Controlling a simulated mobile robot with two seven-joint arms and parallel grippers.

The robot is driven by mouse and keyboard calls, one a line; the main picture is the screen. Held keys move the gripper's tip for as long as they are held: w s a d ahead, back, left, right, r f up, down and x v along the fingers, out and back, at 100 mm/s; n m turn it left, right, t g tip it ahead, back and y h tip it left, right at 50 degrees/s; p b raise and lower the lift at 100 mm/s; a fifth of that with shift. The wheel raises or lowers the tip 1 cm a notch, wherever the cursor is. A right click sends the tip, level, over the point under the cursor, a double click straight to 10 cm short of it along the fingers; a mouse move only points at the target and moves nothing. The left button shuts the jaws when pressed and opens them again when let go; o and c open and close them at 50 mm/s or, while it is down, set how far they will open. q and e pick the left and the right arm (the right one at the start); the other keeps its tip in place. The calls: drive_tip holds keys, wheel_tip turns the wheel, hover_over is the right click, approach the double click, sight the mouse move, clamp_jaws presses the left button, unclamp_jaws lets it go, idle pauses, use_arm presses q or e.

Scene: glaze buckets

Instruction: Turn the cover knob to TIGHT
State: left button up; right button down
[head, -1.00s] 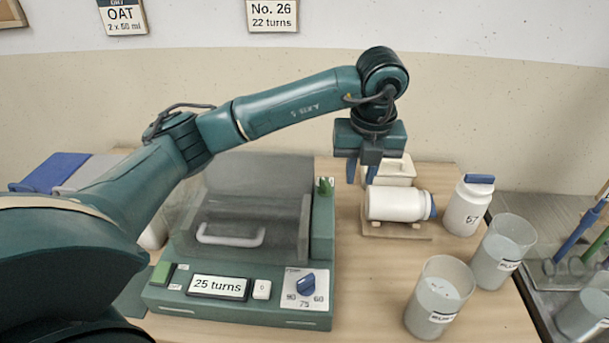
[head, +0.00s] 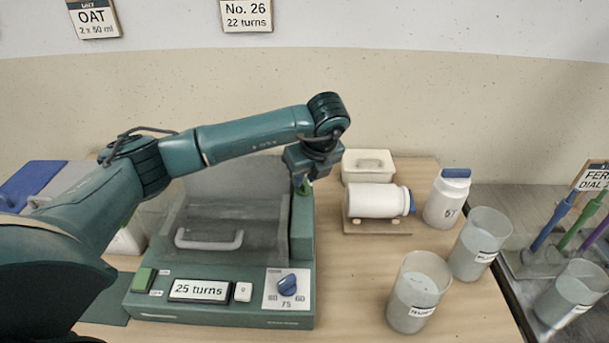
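The machine (head: 215,313) is a dark green box with a transparent cover, which has a pale handle (head: 208,240). A small green knob (head: 305,190) sits on top of the column at its right rear. My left gripper (head: 303,184) points down right at this knob and hides much of it. I cannot tell whether its fingers touch the knob or have closed on it. No TIGHT mark is readable. My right gripper is not in view.
A white jar (head: 372,201) lies on a wooden stand right of the machine, before a lidded box (head: 367,166). A jar marked 57 (head: 445,205) and two grey beakers (head: 418,292) (head: 480,243) stand farther right. Table between machine and beakers is clear.

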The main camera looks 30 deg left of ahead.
use_arm(q)
drive_tip(key=shift+w+a+f, duration=0.15)
drive_tip(key=shift+a+f, duration=0.1)
drive_tip(key=shift+f, duration=0.4)
drive_tip(key=shift+c, duration=0.4)
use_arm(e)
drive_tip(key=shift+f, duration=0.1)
use_arm(q)
clamp_jaws()
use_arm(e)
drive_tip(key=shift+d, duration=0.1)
use_arm(q)
drive_tip(key=shift+f+m+b, duration=0.1)
drive_tip(key=shift+m+b, duration=0.2)
drive_tip(key=shift+b, duration=0.15)
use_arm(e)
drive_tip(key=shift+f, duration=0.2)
use_arm(q)
drive_tip(key=m+t+b, duration=0.1)
drive_tip(key=m+b, duration=0.2)
drive_tip(key=shift+a+h, duration=0.1)
drive_tip(key=shift+h, duration=0.3)
drive_tip(key=shift+m+h+b, duration=0.4)
drive_tip(key=shift+m+b, duration=0.6)
drive_tip(key=shift+t, duration=0.3)
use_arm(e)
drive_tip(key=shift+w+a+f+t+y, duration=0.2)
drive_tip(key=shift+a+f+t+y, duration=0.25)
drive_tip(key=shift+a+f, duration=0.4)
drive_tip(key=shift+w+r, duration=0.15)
